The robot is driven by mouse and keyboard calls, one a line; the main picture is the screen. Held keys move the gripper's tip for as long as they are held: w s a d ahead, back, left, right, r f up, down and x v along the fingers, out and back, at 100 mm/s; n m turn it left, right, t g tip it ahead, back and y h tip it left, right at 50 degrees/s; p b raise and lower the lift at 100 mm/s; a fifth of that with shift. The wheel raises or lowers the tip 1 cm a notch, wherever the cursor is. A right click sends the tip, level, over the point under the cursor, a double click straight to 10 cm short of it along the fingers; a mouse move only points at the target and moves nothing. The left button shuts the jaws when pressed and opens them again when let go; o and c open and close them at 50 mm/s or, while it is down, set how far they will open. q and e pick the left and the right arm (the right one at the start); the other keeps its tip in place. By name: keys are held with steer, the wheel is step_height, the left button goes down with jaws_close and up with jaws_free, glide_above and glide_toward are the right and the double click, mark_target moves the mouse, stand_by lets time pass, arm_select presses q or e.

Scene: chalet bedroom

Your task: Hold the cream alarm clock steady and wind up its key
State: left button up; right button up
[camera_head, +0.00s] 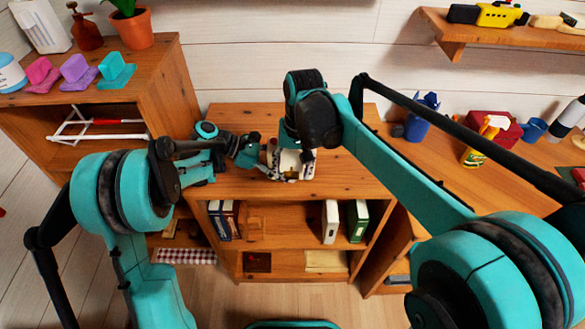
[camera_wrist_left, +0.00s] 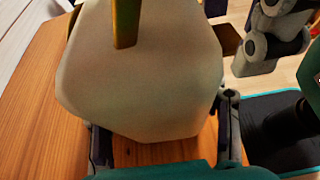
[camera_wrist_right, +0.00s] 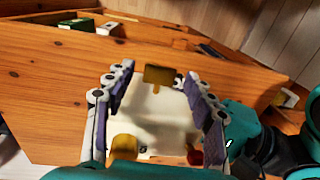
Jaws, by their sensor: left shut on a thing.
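The cream alarm clock (camera_head: 290,163) stands on the wooden shelf top in the head view, partly hidden by my grippers. My left gripper (camera_wrist_left: 165,125) is shut on its cream body (camera_wrist_left: 145,75), one finger on each side. A brass piece (camera_wrist_left: 126,22) stands out from the body there. In the right wrist view, the clock (camera_wrist_right: 160,115) lies between the spread fingers of my right gripper (camera_wrist_right: 158,80). A flat brass piece, apparently the key (camera_wrist_right: 158,76), is between the fingertips with gaps on both sides. A brass knob (camera_wrist_right: 124,146) and a red knob (camera_wrist_right: 195,155) show nearer.
The shelf top (camera_head: 345,180) around the clock is mostly bare. Binders (camera_head: 330,221) stand on the shelf below. A desk at the right carries a blue cup (camera_head: 418,125) and a spray bottle (camera_head: 478,148). A side cabinet at the left holds a potted plant (camera_head: 136,28).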

steer(key=c, duration=1)
steer(key=shift+d+y, duration=0.3)
steer(key=shift+y, duration=0.5)
steer(key=o, duration=1.2)
steer(key=v, duration=1.2)
